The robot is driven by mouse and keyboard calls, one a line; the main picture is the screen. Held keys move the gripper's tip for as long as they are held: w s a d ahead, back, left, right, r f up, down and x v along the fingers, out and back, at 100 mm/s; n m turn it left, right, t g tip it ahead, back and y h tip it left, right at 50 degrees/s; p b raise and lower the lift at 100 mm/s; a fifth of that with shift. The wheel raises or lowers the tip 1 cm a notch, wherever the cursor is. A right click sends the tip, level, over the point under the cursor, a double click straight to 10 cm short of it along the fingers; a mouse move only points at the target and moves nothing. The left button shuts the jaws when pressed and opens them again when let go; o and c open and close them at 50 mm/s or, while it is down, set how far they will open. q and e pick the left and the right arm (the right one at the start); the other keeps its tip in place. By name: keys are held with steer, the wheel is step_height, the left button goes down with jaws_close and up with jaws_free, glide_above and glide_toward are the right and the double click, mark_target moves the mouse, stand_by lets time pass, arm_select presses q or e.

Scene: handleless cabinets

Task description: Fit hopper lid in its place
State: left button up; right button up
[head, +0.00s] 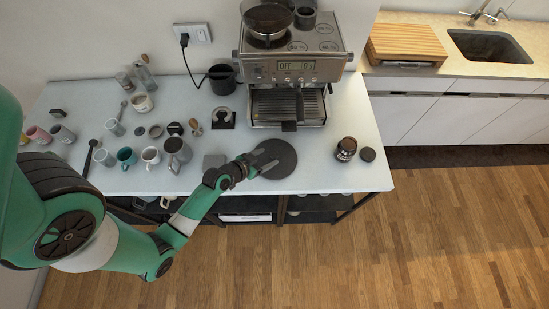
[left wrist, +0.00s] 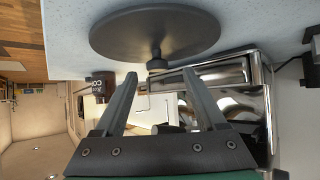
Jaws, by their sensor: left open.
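The hopper lid, a dark grey round disc (head: 279,156), lies on the white counter in front of the coffee machine. In the left wrist view the lid (left wrist: 155,32) fills the top, with its small knob (left wrist: 157,55) facing my gripper. My left gripper (head: 262,164) is open and empty at the lid; in the left wrist view its fingertips (left wrist: 160,74) are spread either side of the line to the knob. I cannot tell whether they touch it. The hopper (head: 268,16) sits on top of the coffee machine (head: 295,66), partly cut by the picture's top edge. My right gripper is not in view.
Several mugs and cups, including a grey pitcher (head: 178,152), crowd the left of the counter (head: 230,150).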

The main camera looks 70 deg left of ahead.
mark_target(273, 155)
arm_select(q)
steer(key=b+x, duration=0.1)
steer(key=x, duration=0.4)
steer(key=shift+w+d+f, duration=0.1)
steer(key=shift+w+d, duration=0.05)
jaws_close()
